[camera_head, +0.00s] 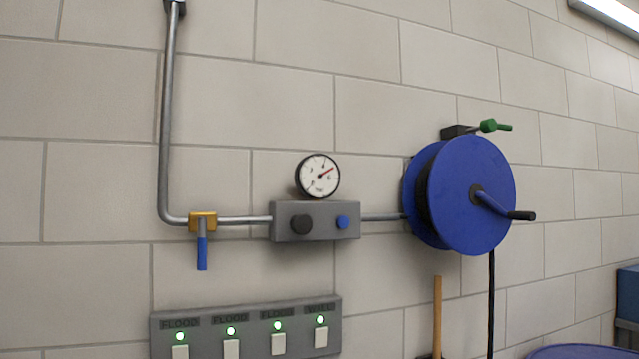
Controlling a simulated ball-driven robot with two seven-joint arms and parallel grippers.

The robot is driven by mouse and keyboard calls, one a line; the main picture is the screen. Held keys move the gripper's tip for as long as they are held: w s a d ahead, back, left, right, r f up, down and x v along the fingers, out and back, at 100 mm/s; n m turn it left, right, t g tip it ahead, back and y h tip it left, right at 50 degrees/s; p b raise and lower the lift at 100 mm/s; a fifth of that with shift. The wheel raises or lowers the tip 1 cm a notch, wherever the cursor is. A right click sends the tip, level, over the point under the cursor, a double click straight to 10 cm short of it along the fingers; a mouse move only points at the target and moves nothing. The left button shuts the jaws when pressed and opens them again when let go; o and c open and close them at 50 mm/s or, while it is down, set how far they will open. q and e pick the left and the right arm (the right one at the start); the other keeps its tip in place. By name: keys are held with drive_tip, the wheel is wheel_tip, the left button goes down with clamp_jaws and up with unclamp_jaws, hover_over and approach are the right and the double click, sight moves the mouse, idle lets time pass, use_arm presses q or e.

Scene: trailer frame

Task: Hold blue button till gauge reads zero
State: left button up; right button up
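The blue button (343,222) is small and round, on the right part of the front of a grey box (321,226) on the wall. A larger black knob (300,225) is on the same box, left of the button. The gauge (317,176) is a round white dial with a black rim, just above the box. Nothing touches the button. Neither of my grippers is in view.
A pipe (167,120) runs down to a brass valve (202,221) with a blue handle hanging down. A blue hose reel (475,195) with a crank juts out at right. A switch panel (247,312) with green lights is below. A wooden handle (437,310) stands below the reel.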

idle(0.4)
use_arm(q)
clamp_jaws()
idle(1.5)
